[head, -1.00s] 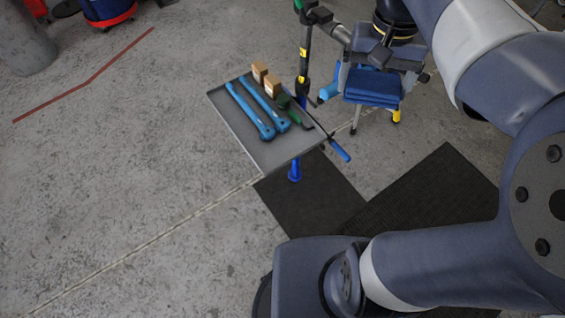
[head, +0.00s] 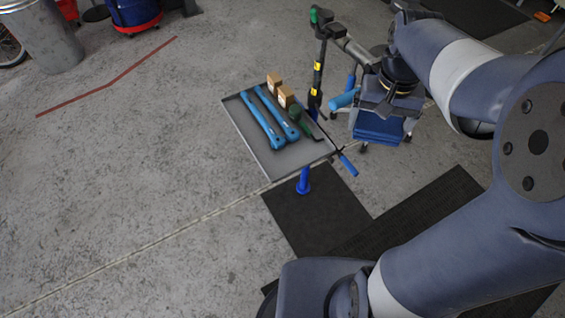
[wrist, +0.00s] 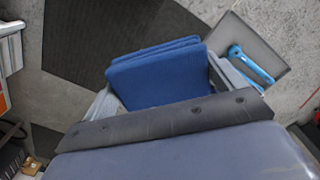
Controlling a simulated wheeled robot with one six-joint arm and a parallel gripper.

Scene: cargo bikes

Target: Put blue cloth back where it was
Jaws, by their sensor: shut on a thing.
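The folded blue cloth (head: 380,128) is in my gripper (head: 388,106), which is shut on it in the head view. The cloth hangs below the jaws, to the right of the grey tray (head: 262,158) and apart from it in the picture. In the wrist view the cloth (wrist: 155,80) shows as a flat, layered stack between the two grey fingers. The grey tray (wrist: 262,38) lies beyond it at the upper right.
The tray holds two long blue tools (head: 263,120), small cardboard boxes (head: 285,96) and a green-handled tool (head: 300,118). A repair stand (head: 318,70) rises behind it. Legs (head: 408,137) show beside the cloth, mostly hidden.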

